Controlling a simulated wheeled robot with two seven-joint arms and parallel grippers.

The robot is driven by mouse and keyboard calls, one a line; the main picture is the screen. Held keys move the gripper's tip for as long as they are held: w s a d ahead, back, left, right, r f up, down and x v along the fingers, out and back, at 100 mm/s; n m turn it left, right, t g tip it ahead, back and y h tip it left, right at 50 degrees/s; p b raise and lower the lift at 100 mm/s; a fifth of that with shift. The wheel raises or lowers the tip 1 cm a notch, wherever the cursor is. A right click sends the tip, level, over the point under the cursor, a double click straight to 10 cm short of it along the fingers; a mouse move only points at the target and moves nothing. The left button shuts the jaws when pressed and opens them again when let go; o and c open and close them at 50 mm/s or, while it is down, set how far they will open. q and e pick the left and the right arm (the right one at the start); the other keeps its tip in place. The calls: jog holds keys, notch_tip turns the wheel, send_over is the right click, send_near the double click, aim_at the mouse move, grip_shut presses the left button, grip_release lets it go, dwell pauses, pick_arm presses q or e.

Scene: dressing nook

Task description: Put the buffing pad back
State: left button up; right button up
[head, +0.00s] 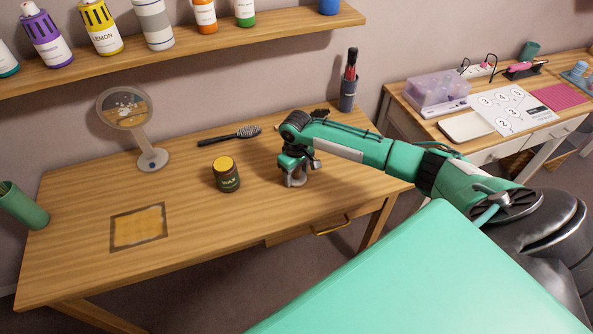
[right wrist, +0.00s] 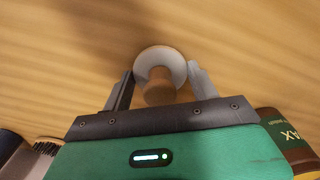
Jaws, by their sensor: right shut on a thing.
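The buffing pad (right wrist: 160,77) shows in the right wrist view as a pale round disc with a brown knob. My right gripper (right wrist: 160,90) is shut on the knob, one finger on each side. In the head view my right gripper (head: 295,180) points down at the right part of the wooden table (head: 200,255), right of the wax jar. The pad is mostly hidden there, and I cannot tell whether it touches the tabletop. A yellowish square patch with a dark border (head: 138,227) lies at the table's front left. My left gripper is out of view.
The dark wax jar (head: 228,178) with a yellow lid stands between the patch and my right gripper. A hairbrush (head: 230,136), a round mirror (head: 150,155) and a brush holder (head: 348,95) stand or lie farther back. A green cup (head: 22,205) is at the left edge.

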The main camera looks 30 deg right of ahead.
jog(key=shift+f, duration=0.1)
jog(key=o, duration=0.9)
jog(key=shift+f, duration=0.1)
notch_tip(320, 180, up, 12)
jog(key=shift+r+b, duration=0.25)
jog(key=shift+b, duration=0.45)
